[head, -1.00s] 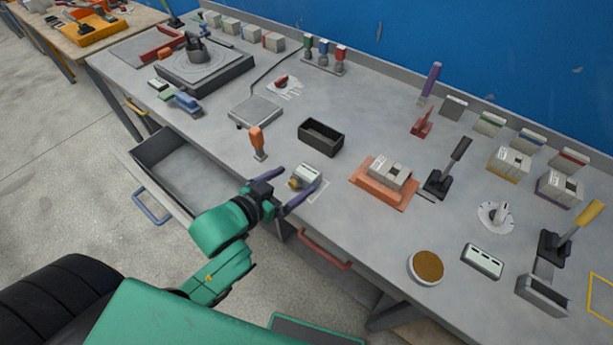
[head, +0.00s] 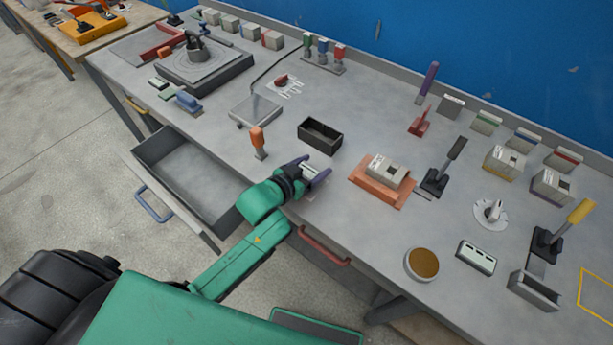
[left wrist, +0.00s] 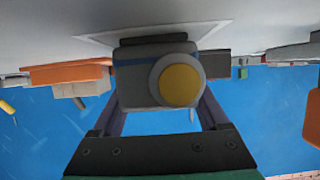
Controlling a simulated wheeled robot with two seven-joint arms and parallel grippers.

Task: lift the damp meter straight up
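The damp meter (head: 309,172) stands near the front edge of the bench, mostly covered by my left gripper in the head view. In the left wrist view the meter (left wrist: 140,82) is a grey block with a blue band and a round yellow knob. My left gripper (head: 311,171) has one finger on each side of it. In the left wrist view the fingers (left wrist: 160,105) lie close along its two sides; whether they press on it is unclear. The meter appears still down at its pale outlined patch (left wrist: 85,38). My right gripper is not in view.
A black open box (head: 320,137) stands just behind the meter. An orange-handled tool (head: 258,143) is to its left, and an orange tray (head: 366,189) with a grey block is to its right. An open drawer (head: 158,148) juts out at the front left.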

